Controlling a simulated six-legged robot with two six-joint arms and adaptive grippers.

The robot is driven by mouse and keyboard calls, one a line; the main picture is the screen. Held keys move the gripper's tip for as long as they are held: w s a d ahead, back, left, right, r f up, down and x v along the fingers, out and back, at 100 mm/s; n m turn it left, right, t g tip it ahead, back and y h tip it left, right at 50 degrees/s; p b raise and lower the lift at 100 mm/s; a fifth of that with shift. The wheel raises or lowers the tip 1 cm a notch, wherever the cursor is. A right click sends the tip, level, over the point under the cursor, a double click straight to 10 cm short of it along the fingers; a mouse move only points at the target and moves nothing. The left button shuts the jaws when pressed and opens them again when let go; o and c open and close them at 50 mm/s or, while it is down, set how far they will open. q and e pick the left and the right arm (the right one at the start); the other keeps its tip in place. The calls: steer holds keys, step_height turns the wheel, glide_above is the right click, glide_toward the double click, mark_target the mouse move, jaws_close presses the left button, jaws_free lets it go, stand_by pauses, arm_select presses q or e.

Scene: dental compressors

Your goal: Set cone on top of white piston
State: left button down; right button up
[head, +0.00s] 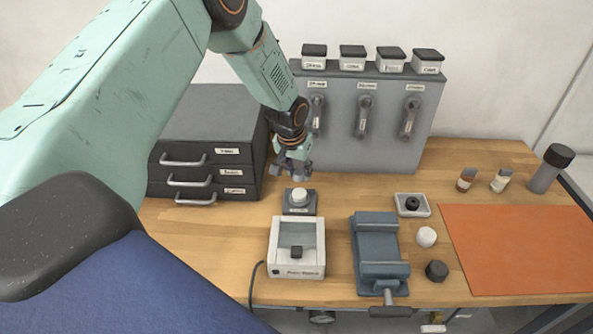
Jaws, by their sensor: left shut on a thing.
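My left gripper (294,172) points down, just above a small dark stand (299,210) with a label. A round white piece (300,195) sits on this stand, right under the fingertips. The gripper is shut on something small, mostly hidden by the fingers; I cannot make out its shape. Another white rounded piece (426,237) stands on the table at the right of the blue-grey vise. I cannot tell for certain which white piece is the piston. No cone shows clearly. My right gripper is not in view.
A white box with a recess (297,268) stands in front of the dark stand, beside the vise (378,240). A small tray (425,211) holds a black ring, and a dark knob (436,270) lies nearby. Grey drawers (205,130) and a panel (387,115) stand behind. An orange mat (520,245) is clear.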

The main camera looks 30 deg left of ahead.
mark_target(298, 180)
arm_select(q)
steer(key=shift+r, duration=0.1)
steer(key=shift+s, duration=0.2)
steer(key=b+x, duration=0.2)
steer(key=shift+w+d+f, duration=0.15)
steer(key=shift+w+f, duration=0.05)
steer(key=shift+f, duration=0.15)
steer(key=shift+s+f+b, duration=0.1)
steer(key=shift+f+b, duration=0.6)
steer(key=shift+b, duration=0.2)
steer(key=shift+s+f+b, duration=0.2)
steer(key=shift+f+b, duration=0.25)
steer(key=shift+w+f, duration=0.1)
steer(key=shift+w, duration=0.15)
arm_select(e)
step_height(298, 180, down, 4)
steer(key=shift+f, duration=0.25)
arm_select(q)
steer(key=shift+s, duration=0.25)
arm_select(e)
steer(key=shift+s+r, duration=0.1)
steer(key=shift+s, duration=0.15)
arm_select(q)
steer(key=shift+w+f, duration=0.15)
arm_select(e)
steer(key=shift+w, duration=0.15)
